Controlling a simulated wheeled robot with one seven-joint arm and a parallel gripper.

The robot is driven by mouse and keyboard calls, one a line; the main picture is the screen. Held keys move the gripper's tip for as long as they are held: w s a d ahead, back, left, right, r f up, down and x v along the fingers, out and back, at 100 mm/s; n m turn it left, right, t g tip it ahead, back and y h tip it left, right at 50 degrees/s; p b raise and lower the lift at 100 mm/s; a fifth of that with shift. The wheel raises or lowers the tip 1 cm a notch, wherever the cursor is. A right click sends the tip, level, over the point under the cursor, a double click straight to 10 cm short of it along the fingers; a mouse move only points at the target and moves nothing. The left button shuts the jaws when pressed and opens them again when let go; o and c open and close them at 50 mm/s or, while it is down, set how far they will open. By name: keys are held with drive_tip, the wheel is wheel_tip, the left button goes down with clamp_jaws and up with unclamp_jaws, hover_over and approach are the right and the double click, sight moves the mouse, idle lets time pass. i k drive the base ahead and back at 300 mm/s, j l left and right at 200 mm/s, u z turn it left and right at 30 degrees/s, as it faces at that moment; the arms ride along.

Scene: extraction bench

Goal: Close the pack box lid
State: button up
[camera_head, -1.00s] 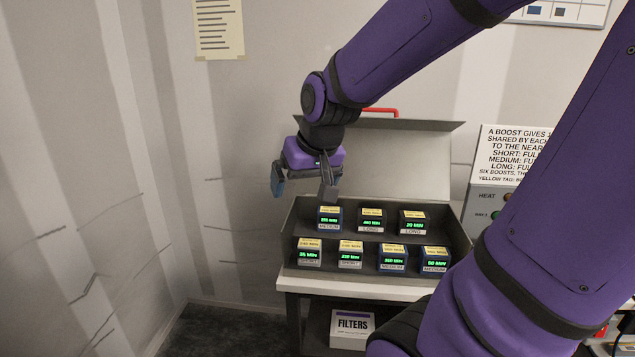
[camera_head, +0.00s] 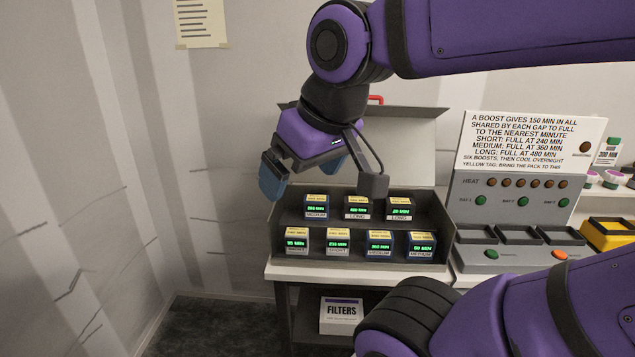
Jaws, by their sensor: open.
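The pack box (camera_head: 280,243) is a dark grey open box on a white-topped bench. Its lid (camera_head: 408,150) stands up at the back, leaning slightly, with a red handle (camera_head: 376,99) at its top edge. Two rows of packs with green readouts stand inside, such as a LONG pack (camera_head: 357,209) at the back and a MEDIUM pack (camera_head: 421,248) at the front. My gripper (camera_head: 322,184) is open and empty. In the picture it overlaps the box's back left, in front of the lid. It hides part of the lid's left side. I cannot tell whether it touches anything.
A heating station (camera_head: 515,205) with slots and buttons stands right of the box under a text sign (camera_head: 530,142). A yellow tray (camera_head: 607,233) is at the far right. A FILTERS box (camera_head: 341,315) sits on the lower shelf. Free floor and wall lie to the left.

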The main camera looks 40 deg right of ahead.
sight(403, 137)
drive_tip(key=k+l+z, duration=0.15)
drive_tip(key=z, duration=1)
